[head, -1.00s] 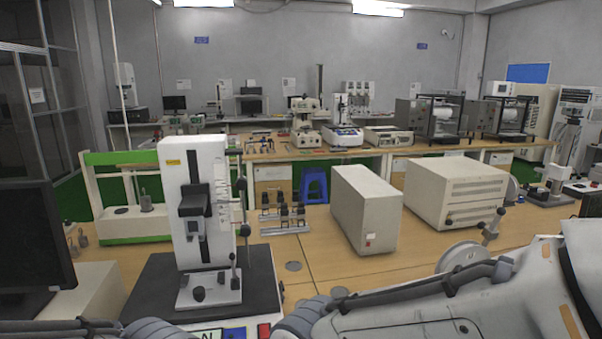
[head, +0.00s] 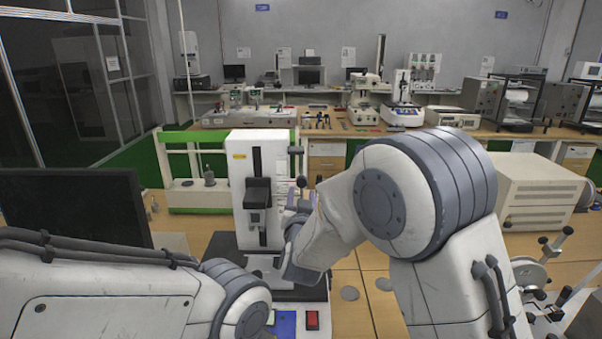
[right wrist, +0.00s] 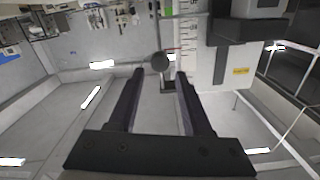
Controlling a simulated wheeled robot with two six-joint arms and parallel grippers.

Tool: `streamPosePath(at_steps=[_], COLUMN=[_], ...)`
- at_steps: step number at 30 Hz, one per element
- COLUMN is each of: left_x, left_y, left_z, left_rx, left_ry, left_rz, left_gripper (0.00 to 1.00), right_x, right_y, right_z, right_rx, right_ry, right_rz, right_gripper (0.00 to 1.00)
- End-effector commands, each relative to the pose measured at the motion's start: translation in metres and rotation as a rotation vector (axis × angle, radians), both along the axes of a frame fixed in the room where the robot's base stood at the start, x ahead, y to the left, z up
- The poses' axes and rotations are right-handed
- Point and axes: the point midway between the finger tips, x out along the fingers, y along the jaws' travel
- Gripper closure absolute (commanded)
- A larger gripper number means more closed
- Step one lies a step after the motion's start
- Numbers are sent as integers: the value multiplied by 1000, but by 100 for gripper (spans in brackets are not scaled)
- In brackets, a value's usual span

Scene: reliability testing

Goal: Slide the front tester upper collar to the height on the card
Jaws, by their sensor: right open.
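The front tester (head: 240,190) is a white column with a dark sliding head (head: 257,195) and a thin rod on its right side. A dark round collar knob (head: 301,182) shows on that rod. My right gripper (head: 297,205) is close to the rod, largely hidden by its arm. In the right wrist view, my right gripper (right wrist: 160,74) is open, with a dark round knob (right wrist: 160,62) between or just beyond its fingertips. A ruled scale (right wrist: 188,45) is beside it. I cannot make out the card. My left arm shows, but its gripper does not.
A dark monitor (head: 75,215) stands left of the tester. A green-and-white frame (head: 185,170) is behind it. A beige box (head: 535,190) is at the right. A red switch (head: 312,320) is at the tester's front. My right arm hides the table's middle.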

Motion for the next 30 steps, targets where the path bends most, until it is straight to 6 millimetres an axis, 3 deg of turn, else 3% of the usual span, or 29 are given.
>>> streamPosePath(at_steps=[16,21,30], left_x=[0,0,0], left_y=[0,0,0], left_z=[42,46,46], left_rx=[0,0,0], left_ry=[0,0,0], left_rz=[2,2,2], left_gripper=[50,50,50], right_x=[88,100,102], right_y=[0,0,0], right_z=[3,2,0], right_rx=[1,0,0], right_ry=[-4,-5,-4], right_rz=[-3,-2,-1], right_gripper=[51,51,51])
